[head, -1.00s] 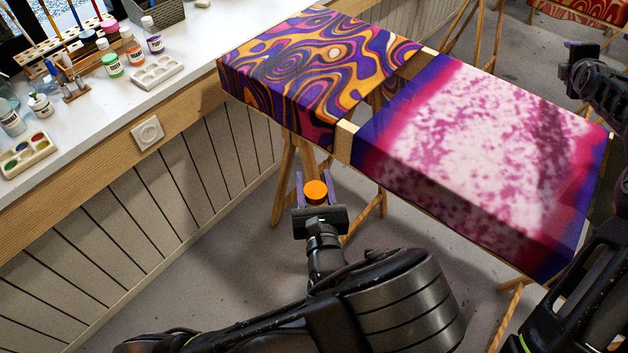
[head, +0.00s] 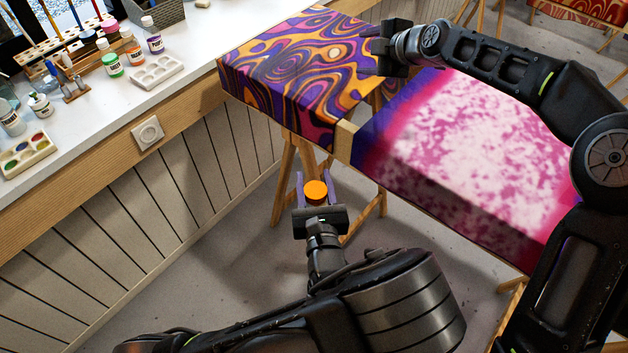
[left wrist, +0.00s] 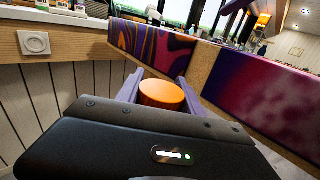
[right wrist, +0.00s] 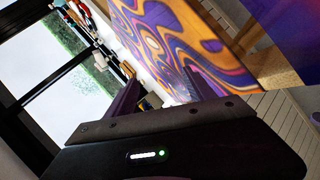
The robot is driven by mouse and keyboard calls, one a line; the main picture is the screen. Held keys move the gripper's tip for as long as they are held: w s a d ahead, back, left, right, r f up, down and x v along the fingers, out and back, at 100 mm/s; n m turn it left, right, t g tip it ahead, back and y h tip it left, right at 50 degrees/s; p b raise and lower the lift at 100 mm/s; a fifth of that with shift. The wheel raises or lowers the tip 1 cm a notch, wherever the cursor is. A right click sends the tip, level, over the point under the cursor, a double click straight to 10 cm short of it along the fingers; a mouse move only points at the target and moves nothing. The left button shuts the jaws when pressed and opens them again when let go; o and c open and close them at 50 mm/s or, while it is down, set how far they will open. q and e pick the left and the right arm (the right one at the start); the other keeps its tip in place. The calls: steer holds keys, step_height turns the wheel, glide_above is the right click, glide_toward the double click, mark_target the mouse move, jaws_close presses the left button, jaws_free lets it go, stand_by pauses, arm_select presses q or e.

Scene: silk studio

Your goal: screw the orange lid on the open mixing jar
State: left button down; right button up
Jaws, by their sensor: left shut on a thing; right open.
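The orange lid (head: 315,190) is a round orange piece held between the purple fingers of my left gripper (head: 314,180), in front of the stretched silks. It also shows between the fingers in the left wrist view (left wrist: 161,94). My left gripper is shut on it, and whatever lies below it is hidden. My right gripper (head: 376,48) is open above the gap between the two silks, its fingers pointing left. In the right wrist view the right gripper (right wrist: 160,90) faces the swirled silk. I cannot make out the open mixing jar with certainty.
A swirled orange-purple silk (head: 290,65) and a pink-white silk (head: 470,150) are stretched on wooden frames. The white counter (head: 110,95) at left carries paint bottles, a white palette (head: 158,72) and brushes. Open floor lies below my left gripper.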

steer(key=s+a+f+g+y, duration=0.1)
steer(key=s+a+f+g, duration=0.15)
steer(key=s+a, duration=0.35)
steer(key=g+h, duration=0.7)
glide_above(316, 190)
steer(key=f, duration=0.5)
steer(key=shift+w+a+f, duration=0.35)
steer(key=shift+w+a, duration=0.05)
steer(key=shift+s+d+m, duration=0.3)
steer(key=shift+s+d, duration=0.1)
steer(key=shift+f, duration=3.95)
steer(key=shift+c, duration=0.3)
